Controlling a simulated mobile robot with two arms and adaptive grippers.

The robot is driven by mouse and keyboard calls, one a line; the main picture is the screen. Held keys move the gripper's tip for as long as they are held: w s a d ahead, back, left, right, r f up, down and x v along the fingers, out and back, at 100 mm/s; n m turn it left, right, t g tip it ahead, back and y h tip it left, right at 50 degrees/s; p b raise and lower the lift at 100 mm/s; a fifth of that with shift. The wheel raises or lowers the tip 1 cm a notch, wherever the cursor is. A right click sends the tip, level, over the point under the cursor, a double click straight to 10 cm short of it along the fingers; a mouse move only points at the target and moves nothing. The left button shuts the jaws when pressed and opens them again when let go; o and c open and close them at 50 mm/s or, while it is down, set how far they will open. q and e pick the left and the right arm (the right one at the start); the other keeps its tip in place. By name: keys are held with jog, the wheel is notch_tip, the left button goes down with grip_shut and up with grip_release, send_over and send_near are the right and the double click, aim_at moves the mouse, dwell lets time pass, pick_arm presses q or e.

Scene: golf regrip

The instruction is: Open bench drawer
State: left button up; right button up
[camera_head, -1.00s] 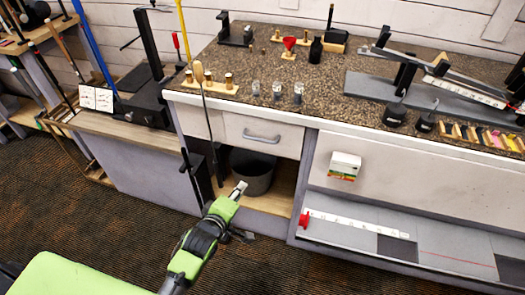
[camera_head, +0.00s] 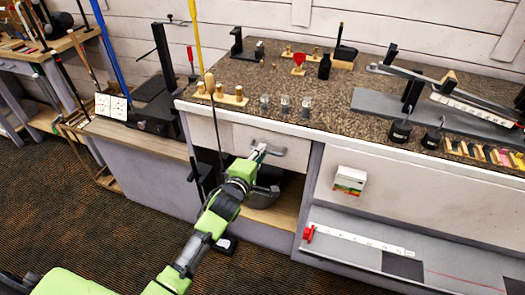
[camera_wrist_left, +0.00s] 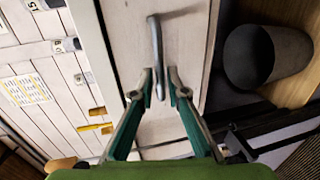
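The bench drawer (camera_head: 240,135) has a pale front with a grey bar handle (camera_head: 290,152) and appears closed, its front close to flush with the bench. My left gripper (camera_head: 259,152) is at the handle, its tips in front of the drawer. In the left wrist view, the handle (camera_wrist_left: 155,40) runs between the two fingertips of the left gripper (camera_wrist_left: 160,76). The fingers are apart, with narrow gaps seeming to show beside the bar; contact is unclear. The gripper covers part of the handle in the head view. My right gripper is not in view.
Below the drawer is an open shelf with a dark bin (camera_head: 268,182), partly hidden by my arm. The speckled worktop (camera_head: 235,75) above holds small glasses (camera_head: 285,103) and a wooden peg block (camera_head: 222,97) near its front edge.

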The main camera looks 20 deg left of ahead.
pick_arm(q)
jog(key=shift+x, duration=1.1)
jog(key=shift+s, duration=0.1)
grip_shut()
jog(key=f+p+v, duration=0.2)
jog(key=p+v, duration=0.3)
jog(key=v, duration=0.5)
jog(key=s+f+p+v, duration=0.1)
jog(key=p+v, duration=0.4)
jog(key=v, duration=0.6)
jog(key=shift+s+f, duration=0.15)
jog(key=shift+f, duration=0.55)
